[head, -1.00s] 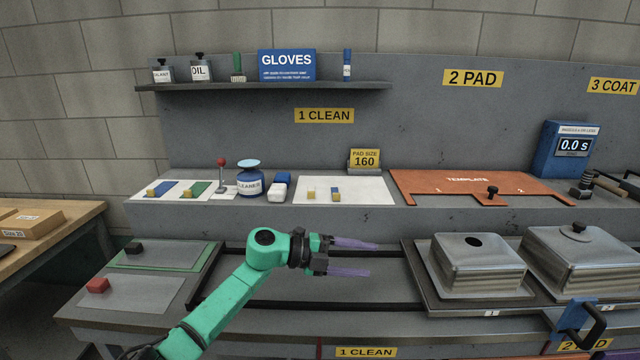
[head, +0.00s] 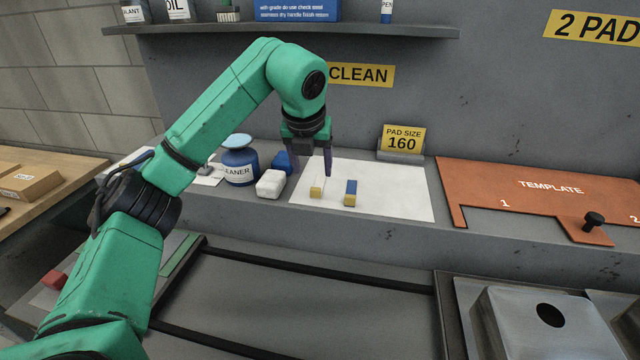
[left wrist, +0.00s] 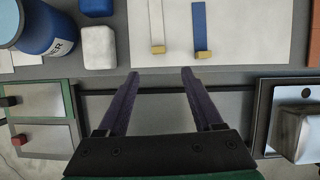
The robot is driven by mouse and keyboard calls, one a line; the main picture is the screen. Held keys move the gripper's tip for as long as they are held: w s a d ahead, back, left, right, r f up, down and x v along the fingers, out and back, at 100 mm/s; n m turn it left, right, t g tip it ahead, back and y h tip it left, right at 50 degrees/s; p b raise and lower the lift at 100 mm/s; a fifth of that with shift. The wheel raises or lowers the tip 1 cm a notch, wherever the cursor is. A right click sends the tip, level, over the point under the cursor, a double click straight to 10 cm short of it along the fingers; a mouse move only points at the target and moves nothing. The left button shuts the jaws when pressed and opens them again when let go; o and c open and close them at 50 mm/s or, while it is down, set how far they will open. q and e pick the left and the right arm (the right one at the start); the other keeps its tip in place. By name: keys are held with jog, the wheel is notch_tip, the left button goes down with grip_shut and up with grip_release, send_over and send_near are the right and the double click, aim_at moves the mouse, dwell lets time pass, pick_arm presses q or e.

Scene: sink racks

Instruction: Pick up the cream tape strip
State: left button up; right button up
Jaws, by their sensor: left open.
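The cream tape strip (left wrist: 156,20) lies flat on a white sheet, with a yellow block (left wrist: 158,49) at its near end. In the head view its block (head: 316,191) shows, but the pale strip is hard to make out against the sheet. A blue strip (left wrist: 199,22) with its own yellow block lies to the right of it. My left gripper (head: 308,170) points down above the sheet, open and empty. In the left wrist view the gap between its fingertips (left wrist: 160,73) lines up roughly with the cream strip, just short of its block. My right gripper is not in view.
A blue cleaner bottle (head: 239,162), a white block (head: 270,184) and a blue block (head: 283,161) stand left of the sheet (head: 400,200). An orange template (head: 540,180) lies to the right. A shelf (head: 300,30) runs above, behind my arm.

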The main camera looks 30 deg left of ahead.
aim_at(315, 191)
pick_arm(q)
jog(key=x, duration=0.3)
jog(key=shift+w+f, duration=0.25)
jog(key=shift+f, duration=0.05)
jog(key=p+x, duration=0.2)
jog(key=x, duration=0.3)
jog(key=shift+a+f, duration=0.2)
jog(key=shift+w+f, duration=0.15)
jog(key=shift+f, duration=0.15)
grip_shut()
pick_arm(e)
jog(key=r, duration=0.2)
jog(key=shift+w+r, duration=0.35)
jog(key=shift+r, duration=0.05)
